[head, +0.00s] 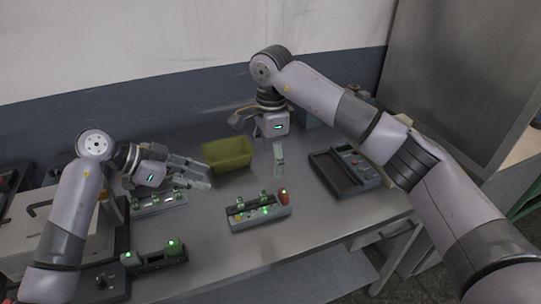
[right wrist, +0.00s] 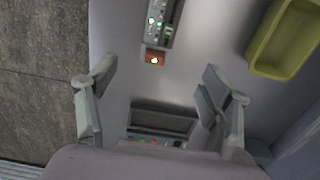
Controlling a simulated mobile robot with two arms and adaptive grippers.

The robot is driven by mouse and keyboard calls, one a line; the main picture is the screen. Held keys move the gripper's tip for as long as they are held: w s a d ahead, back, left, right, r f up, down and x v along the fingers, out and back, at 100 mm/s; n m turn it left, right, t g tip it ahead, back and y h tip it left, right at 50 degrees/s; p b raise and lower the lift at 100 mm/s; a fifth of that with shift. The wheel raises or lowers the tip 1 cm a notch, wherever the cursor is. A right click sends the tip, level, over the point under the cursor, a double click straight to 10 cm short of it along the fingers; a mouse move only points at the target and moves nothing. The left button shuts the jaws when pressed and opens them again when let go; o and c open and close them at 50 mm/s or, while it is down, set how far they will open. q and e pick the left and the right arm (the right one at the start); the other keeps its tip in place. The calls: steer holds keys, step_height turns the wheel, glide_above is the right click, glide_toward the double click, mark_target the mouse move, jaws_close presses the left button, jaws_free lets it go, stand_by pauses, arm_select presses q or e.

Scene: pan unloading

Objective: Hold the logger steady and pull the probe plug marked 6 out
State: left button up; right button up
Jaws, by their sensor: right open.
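The likely logger is a grey box (head: 262,221) at the middle front of the table, with green-lit plugs on top. A red-orange plug (head: 284,197) with a light stands at its right end. In the right wrist view the orange plug (right wrist: 154,58) shows at the near end of the box (right wrist: 167,12). No number is readable. My right gripper (head: 259,146) is open and empty above the table, behind the box; its parted fingers (right wrist: 158,75) also show in the right wrist view. My left gripper (head: 198,177) looks open and empty, left of the box and apart from it.
A yellow bin (head: 228,154) stands behind the box. A dark tray device (head: 338,174) lies at right. Other units with green-lit pieces stand under my left gripper (head: 157,203) and at the front left (head: 155,259). Table right of the box is clear.

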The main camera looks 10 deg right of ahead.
mark_target(237, 210)
step_height(237, 210, down, 18)
steer(key=shift+r, duration=0.25)
arm_select(q)
steer(key=shift+d, duration=0.1)
arm_select(e)
steer(key=shift+c, duration=0.5)
arm_select(q)
steer(key=shift+o, duration=0.2)
arm_select(e)
steer(key=c, duration=1.4)
arm_select(q)
steer(key=shift+o, duration=0.2)
steer(key=shift+s+d+r+y, duration=0.1)
steer(key=shift+s+d+y, duration=0.05)
steer(key=shift+d+y, duration=0.3)
arm_select(e)
steer(key=shift+d, duration=0.1)
arm_select(q)
steer(key=d+f+y, duration=0.1)
steer(key=d+f, duration=0.1)
steer(key=f, duration=0.1)
steer(key=d+f+y, duration=0.2)
steer(key=f, duration=0.2)
steer(key=d+f+y, duration=0.2)
steer(key=d+f, duration=0.1)
steer(key=shift+w+d+f, duration=0.1)
steer(key=shift+w+f, duration=0.25)
steer(key=shift+f, duration=0.05)
steer(key=shift+c, duration=0.4)
